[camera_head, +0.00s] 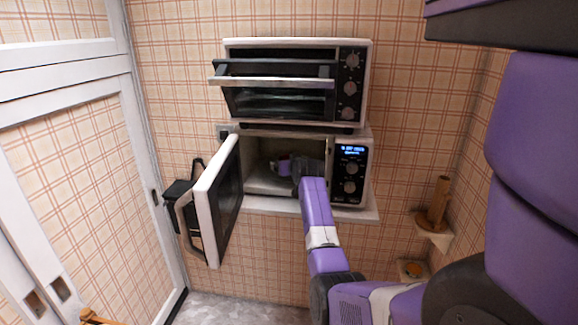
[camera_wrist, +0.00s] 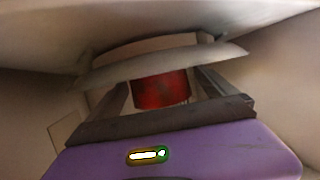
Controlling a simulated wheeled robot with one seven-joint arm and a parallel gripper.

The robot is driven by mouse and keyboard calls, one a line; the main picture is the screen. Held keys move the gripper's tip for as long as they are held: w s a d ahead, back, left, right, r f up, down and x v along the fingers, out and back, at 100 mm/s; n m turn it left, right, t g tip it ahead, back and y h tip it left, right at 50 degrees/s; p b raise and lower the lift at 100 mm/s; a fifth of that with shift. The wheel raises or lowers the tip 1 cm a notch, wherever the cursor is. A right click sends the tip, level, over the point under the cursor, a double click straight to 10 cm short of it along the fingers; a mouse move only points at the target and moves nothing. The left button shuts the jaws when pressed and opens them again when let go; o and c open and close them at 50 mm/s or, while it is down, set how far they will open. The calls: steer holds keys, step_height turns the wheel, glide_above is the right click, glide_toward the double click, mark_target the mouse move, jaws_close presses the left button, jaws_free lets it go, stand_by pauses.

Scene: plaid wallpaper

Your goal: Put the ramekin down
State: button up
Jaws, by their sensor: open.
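My gripper (camera_head: 292,167) reaches into the open lower microwave (camera_head: 258,178), and my forearm covers part of the opening. In the wrist view a red, round-sided thing (camera_wrist: 161,90), which looks like the ramekin, sits between the two dark fingers of my gripper (camera_wrist: 163,84). The fingers are open, one on each side of it. A pale curved rim crosses just above the red thing; I cannot tell what it belongs to. The ramekin's base and its contact with the microwave floor are hidden. I cannot make the ramekin out in the head view.
The microwave door (camera_head: 222,200) stands open to the left of my arm. A toaster oven (camera_head: 290,82) sits above, its door partly open. Microwave walls enclose my gripper closely. A wooden cylinder (camera_head: 438,200) stands on a small shelf at the right.

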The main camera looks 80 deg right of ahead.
steer(key=c, duration=1.7)
steer(key=shift+r, duration=0.6)
step_height(320, 180, up, 2)
steer(key=shift+r+b, duration=0.2)
steer(key=shift+b, duration=0.5)
steer(key=s+a+b, duration=0.1)
steer(key=s+a, duration=0.3)
steer(key=a, duration=0.4)
steer(key=s+a+b, duration=0.1)
steer(key=s+a, duration=0.3)
steer(key=a, duration=0.4)
